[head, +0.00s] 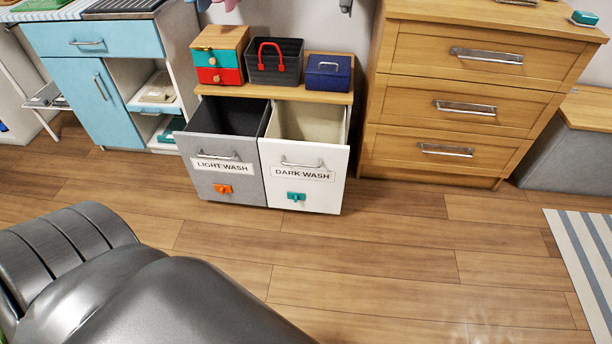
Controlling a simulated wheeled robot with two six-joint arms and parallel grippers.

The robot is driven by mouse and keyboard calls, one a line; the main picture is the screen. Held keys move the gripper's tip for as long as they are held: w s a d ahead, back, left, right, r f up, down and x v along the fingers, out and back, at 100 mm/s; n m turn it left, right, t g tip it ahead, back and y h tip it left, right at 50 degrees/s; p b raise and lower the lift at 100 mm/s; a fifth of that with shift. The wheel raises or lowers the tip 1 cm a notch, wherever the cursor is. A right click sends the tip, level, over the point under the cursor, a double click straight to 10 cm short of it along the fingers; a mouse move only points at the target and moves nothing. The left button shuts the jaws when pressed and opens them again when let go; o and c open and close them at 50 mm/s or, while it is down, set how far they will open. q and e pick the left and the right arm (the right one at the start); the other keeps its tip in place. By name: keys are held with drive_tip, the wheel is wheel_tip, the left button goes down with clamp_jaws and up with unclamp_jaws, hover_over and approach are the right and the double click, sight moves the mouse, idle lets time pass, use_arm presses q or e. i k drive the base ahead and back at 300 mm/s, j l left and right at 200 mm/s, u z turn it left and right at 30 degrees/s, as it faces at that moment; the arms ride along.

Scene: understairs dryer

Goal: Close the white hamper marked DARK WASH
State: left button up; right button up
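The white hamper marked DARK WASH (325,194) stands against the wall in the middle of the head view, on the right half of a double hamper unit. It is pulled out, and its beige inside (308,122) shows from above and looks empty. Its front has a metal bar handle (302,163) above the label and a teal clip (296,197) below it. Neither of my grippers is in view. A dark grey shape, likely part of my own body, fills the lower left.
The grey LIGHT WASH hamper (238,186) beside it is also pulled out. Small boxes, including a blue one (328,73), stand on the unit's wooden top (275,93). A wooden drawer chest (465,80) stands close on the right. The wooden floor (350,265) in front is clear.

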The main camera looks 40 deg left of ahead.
sight(302, 149)
drive_tip(key=u, duration=1.15)
